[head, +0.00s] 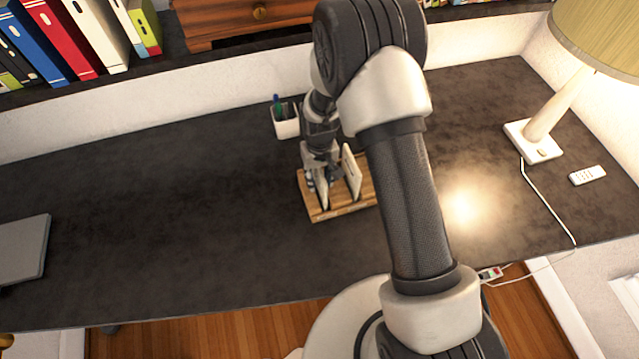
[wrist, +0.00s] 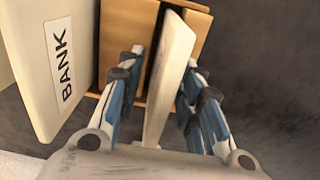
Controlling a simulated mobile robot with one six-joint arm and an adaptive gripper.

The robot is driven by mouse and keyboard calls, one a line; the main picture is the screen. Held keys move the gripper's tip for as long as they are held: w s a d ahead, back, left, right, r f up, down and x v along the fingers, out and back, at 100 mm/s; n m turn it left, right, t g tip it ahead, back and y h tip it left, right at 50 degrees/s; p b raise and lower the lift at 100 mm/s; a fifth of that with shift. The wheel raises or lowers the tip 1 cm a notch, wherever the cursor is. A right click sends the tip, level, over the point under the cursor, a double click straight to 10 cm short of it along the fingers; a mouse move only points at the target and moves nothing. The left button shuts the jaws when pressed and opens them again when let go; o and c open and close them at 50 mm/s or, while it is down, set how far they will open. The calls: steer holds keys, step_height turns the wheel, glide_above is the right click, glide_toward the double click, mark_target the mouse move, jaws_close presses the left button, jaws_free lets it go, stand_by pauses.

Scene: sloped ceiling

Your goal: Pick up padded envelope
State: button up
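A cream padded envelope (wrist: 168,75) stands on edge in a slot of a wooden rack (wrist: 125,28). In the head view the rack (head: 329,213) sits on the dark desk, partly hidden by my arm. My gripper (wrist: 162,68) is open, with one blue-padded finger on each side of the envelope. Gaps show between the fingers and the envelope in the wrist view. In the head view my gripper (head: 320,175) is low over the rack's left part. A second cream item marked BANK (wrist: 28,60) stands to the left in the wrist view, beside the left finger.
A white pen cup (head: 286,124) stands behind the rack. A lamp (head: 540,130) and a white remote (head: 587,176) are at the right. A grey flat object (head: 25,248) is at the left. Binders (head: 75,40) line the back shelf. The desk left of the rack is clear.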

jaws_close()
stand_by(0.3)
steer(key=shift+r, duration=0.15)
step_height(320, 180, up, 20)
steer(key=p, duration=0.3)
stand_by(0.4)
